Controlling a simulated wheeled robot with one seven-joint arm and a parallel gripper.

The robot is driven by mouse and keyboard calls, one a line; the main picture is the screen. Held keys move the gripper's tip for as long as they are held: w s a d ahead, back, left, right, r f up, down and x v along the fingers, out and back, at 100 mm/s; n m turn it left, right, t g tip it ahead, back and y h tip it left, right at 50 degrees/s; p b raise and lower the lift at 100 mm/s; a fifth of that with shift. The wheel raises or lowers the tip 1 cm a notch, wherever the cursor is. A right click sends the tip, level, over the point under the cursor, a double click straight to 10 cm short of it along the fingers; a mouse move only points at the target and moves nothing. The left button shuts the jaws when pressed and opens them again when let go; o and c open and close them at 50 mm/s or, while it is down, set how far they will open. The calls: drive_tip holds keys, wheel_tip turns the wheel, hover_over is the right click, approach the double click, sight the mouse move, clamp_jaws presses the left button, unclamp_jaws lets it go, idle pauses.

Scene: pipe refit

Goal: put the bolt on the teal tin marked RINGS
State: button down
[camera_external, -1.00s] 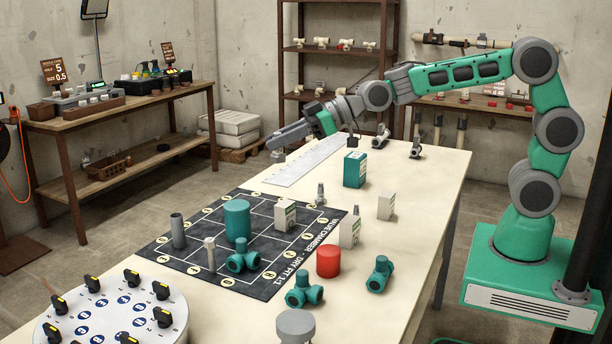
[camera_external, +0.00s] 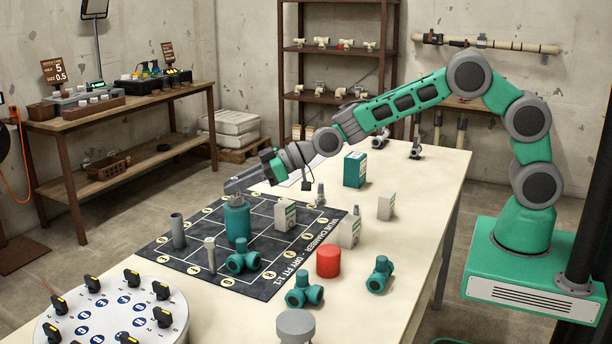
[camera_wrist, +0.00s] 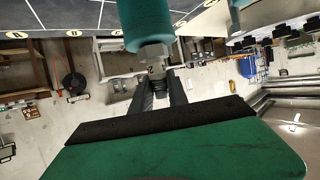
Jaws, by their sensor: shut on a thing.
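My gripper (camera_external: 236,187) is shut on a small grey metal bolt (camera_external: 238,200), low over the teal cylinder on the mat. In the wrist view the bolt (camera_wrist: 154,53) sits between the jaw tips (camera_wrist: 158,74), its far end at the end face of the teal cylinder (camera_wrist: 146,20). It looks in contact or very nearly so; I cannot tell which. The teal cylinder (camera_external: 237,225) stands upright on the dark mat. A teal box (camera_external: 355,170) with a pale label stands farther back. I cannot read RINGS on either.
Around the cylinder on the dark mat (camera_external: 215,278) are a grey post (camera_external: 178,231), a pale post (camera_external: 209,254), a teal pipe fitting (camera_external: 243,262) and a white box (camera_external: 285,215). A red cylinder (camera_external: 328,261) stands beside the mat. The table's right side is mostly clear.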

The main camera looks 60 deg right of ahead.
drive_tip(key=shift+f, duration=0.2)
drive_tip(key=c, duration=1.3)
unclamp_jaws()
drive_tip(key=shift+s+d+r, duration=0.2)
drive_tip(key=shift+r, duration=0.1)
drive_tip(key=b+v, duration=0.1)
drive_tip(key=v, duration=1.1)
drive_tip(key=s+d+f+m+g+h, duration=0.2)
drive_tip(key=s+d, duration=0.4)
drive_tip(key=s, duration=0.4)
drive_tip(key=s+d+f+m+g+h, duration=0.3)
drive_tip(key=s+d+f, duration=0.1)
drive_tip(key=s, duration=0.6)
drive_tip(key=s+d+f+m+g+h, duration=0.2)
drive_tip(key=s+d+f+g+h, duration=0.1)
drive_tip(key=s+d, duration=0.4)
drive_tip(key=shift+s+d, duration=0.15)
drive_tip(key=shift+s, duration=0.6)
drive_tip(key=shift+s+d, duration=0.15)
drive_tip(key=shift+s, duration=0.65)
